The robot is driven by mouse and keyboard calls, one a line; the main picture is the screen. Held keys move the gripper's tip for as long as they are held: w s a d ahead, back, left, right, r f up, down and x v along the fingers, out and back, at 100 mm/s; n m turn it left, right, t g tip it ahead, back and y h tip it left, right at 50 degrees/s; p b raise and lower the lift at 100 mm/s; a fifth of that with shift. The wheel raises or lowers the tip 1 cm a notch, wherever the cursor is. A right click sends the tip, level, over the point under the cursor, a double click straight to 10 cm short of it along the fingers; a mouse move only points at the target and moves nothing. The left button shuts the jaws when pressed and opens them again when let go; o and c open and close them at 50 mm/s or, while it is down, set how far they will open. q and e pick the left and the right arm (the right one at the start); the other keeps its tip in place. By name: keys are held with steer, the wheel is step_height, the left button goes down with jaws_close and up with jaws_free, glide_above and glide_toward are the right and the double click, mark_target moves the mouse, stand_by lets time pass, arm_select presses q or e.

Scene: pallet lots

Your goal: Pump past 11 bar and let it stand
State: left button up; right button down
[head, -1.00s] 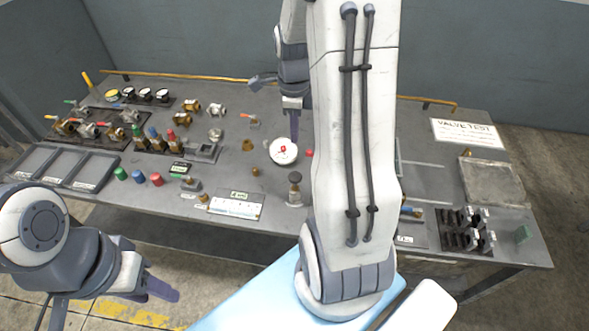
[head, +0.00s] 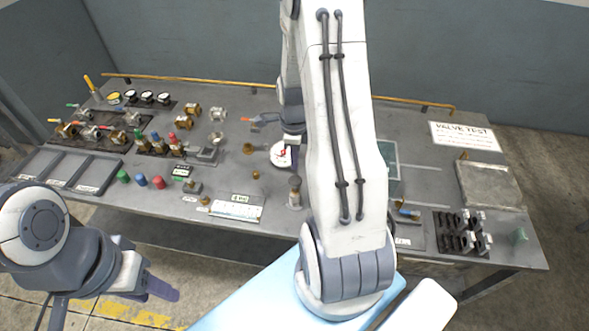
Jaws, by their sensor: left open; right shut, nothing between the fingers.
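The dial's reading is too small to tell. My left gripper (head: 158,288) is open and empty in front of the bench at lower left.
The grey bench (head: 330,106) carries brass and steel valves at left, small gauges at back left and empty trays (head: 62,170) at front left. A white strip (head: 234,209) lies at the front edge. A black rack (head: 461,234) and VALVE TEST sign (head: 465,136) are at right.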

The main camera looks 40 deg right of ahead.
mark_target(295, 180)
steer(key=shift+f+p, duration=0.85)
steer(key=shift+f, duration=1.85)
step_height(295, 180, down, 4)
steer(key=b, duration=0.3)
steer(key=shift+r, duration=0.1)
steer(key=shift+s, duration=0.1)
steer(key=shift+a, duration=0.1)
step_height(295, 180, up, 4)
steer(key=p, duration=0.3)
steer(key=shift+r, duration=0.2)
step_height(295, 180, up, 10)
steer(key=b, duration=0.3)
